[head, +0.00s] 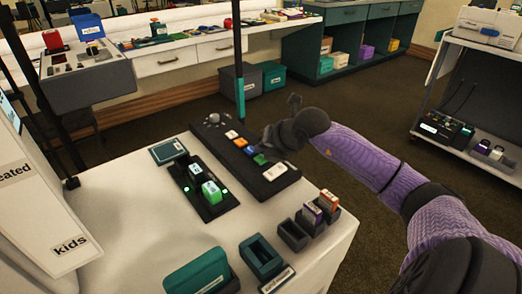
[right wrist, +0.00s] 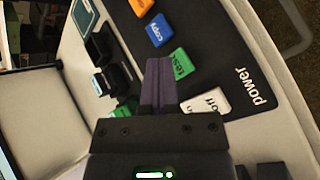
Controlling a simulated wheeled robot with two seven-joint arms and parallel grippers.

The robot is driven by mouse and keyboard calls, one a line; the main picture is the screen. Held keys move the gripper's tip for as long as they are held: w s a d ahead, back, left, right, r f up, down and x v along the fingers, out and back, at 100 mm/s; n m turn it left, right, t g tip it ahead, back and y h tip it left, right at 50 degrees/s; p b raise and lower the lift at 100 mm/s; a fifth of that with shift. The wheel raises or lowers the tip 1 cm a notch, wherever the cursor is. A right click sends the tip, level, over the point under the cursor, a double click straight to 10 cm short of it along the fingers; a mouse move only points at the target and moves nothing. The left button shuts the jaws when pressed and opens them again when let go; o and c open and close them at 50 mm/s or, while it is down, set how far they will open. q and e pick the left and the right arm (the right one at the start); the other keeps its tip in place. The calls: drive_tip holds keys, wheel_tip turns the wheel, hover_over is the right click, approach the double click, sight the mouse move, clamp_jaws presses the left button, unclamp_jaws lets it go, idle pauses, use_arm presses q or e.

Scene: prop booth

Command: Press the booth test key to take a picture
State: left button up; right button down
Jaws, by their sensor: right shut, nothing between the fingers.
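A dark control panel (head: 212,134) lies on the white table, with a row of coloured keys. The green test key (head: 260,159) is below the blue copy key (head: 249,150); it also shows in the right wrist view (right wrist: 181,65), labelled "test". My right gripper (head: 268,142) is over the panel's right side, near the green key. In the right wrist view its shut, empty fingers (right wrist: 158,75) point at the panel, just left of the test key. I cannot tell whether they touch it. My left gripper is out of view.
A white on/off power switch (right wrist: 206,103) sits close to the test key. A black holder with green-lit blocks (head: 211,192) stands left of the panel. Small dark bins (head: 294,236) and a teal box (head: 261,257) are in front. A thin dark post rises behind the panel.

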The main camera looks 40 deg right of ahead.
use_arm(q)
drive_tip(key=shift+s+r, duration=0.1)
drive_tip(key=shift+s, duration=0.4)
use_arm(e)
drive_tip(key=shift+f, duration=0.1)
drive_tip(key=shift+f, duration=0.3)
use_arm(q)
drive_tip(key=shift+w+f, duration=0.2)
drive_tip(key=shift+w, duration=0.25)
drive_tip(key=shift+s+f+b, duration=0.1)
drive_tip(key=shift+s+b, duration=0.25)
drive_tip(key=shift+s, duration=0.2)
use_arm(e)
drive_tip(key=shift+f, duration=0.45)
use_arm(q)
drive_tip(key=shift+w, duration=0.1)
use_arm(e)
drive_tip(key=shift+r+p, duration=0.8)
drive_tip(key=shift+r, duration=0.1)
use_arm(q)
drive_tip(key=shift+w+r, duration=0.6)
